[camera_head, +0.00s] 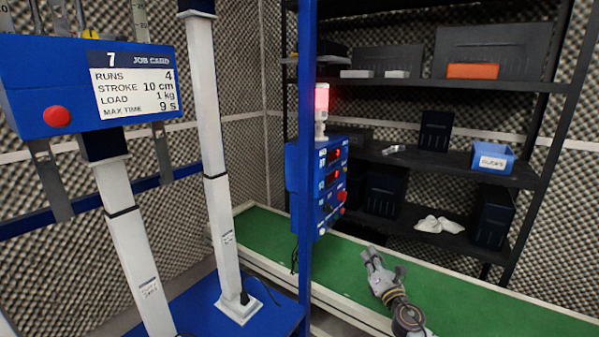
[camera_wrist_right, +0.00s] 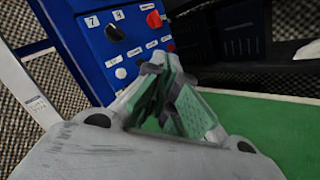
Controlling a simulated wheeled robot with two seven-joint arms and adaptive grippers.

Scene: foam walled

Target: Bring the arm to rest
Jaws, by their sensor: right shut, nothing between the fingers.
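My right gripper (camera_head: 381,265) is in the lower middle right of the head view, in front of the green bench top (camera_head: 470,295). It is shut and empty. In the right wrist view my right gripper (camera_wrist_right: 178,75) has its fingertips close together, pointing toward the blue control box (camera_wrist_right: 112,50) with its knobs and buttons. The fingers appear apart from the box. My left gripper does not show in either view.
The blue control box (camera_head: 318,185) is on a blue post (camera_head: 306,120) below a lit red lamp (camera_head: 321,105). White columns (camera_head: 207,120) and a job card (camera_head: 133,85) are at left. Dark shelves (camera_head: 430,160) with boxes stand behind the bench. The bench right of my gripper is clear.

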